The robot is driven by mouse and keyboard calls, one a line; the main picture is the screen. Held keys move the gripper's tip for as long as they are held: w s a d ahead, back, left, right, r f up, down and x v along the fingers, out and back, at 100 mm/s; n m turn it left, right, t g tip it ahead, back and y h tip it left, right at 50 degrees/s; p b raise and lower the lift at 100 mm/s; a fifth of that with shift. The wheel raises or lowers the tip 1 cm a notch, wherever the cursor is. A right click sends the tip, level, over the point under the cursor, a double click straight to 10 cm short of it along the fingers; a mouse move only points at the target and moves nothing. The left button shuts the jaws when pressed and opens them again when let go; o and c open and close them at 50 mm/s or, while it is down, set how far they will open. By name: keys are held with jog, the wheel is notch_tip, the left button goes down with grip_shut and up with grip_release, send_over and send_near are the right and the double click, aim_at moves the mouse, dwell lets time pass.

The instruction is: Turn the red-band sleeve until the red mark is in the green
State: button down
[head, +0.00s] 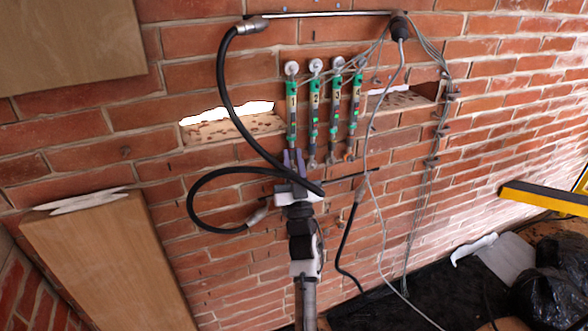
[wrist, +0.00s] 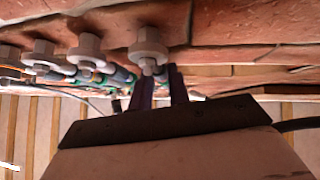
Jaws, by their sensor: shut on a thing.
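Several upright rods with green bands hang side by side on the brick wall. My gripper (head: 293,158) has its two purple fingers at the lower end of the leftmost rod (head: 292,110) and is shut on the sleeve there. In the wrist view, the fingers (wrist: 162,88) stand beside the nearest grey nut (wrist: 148,50), with the other nuts in a row to the left. The sleeve itself is mostly hidden by the fingers. Its red band, and whether the red mark lies in the green, are too small or hidden to tell.
Grey cables (head: 410,65) hang at the right. Two openings in the wall (head: 230,122) lie either side of the rods. A wooden panel (head: 100,260) stands at lower left.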

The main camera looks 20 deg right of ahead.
jog(key=shift+a+f+m+g+h+b, duration=0.15)
jog(key=shift+m+h+b, duration=0.2)
jog(key=shift+h+b, duration=0.4)
jog(key=shift+m+g+h+b, duration=0.2)
jog(key=shift+m+h+b, duration=0.1)
jog(key=shift+h+b, duration=0.5)
jog(key=shift+a+f+m+g+h+b, duration=0.15)
jog(key=shift+m+h+b, duration=0.2)
jog(key=shift+h+b, duration=0.4)
jog(key=shift+r+b, duration=0.1)
jog(key=shift+b, duration=0.2)
jog(key=shift+d+r+m+g+h+b, duration=0.15)
jog(key=shift+m+g+h+b, duration=0.35)
jog(key=shift+h+b, duration=0.5)
jog(key=c, duration=1.3)
grip_release()
jog(key=shift+r, duration=0.1)
jog(key=shift+r+n+y+p, duration=0.2)
jog(key=shift+n+y+p, duration=0.1)
jog(key=shift+p, duration=0.8)
jog(key=n+t+y+p, duration=0.1)
jog(key=y+p, duration=0.3)
jog(key=p, duration=0.1)
jog(key=shift+d+n+t, duration=0.15)
jog(key=shift+n+t, duration=0.25)
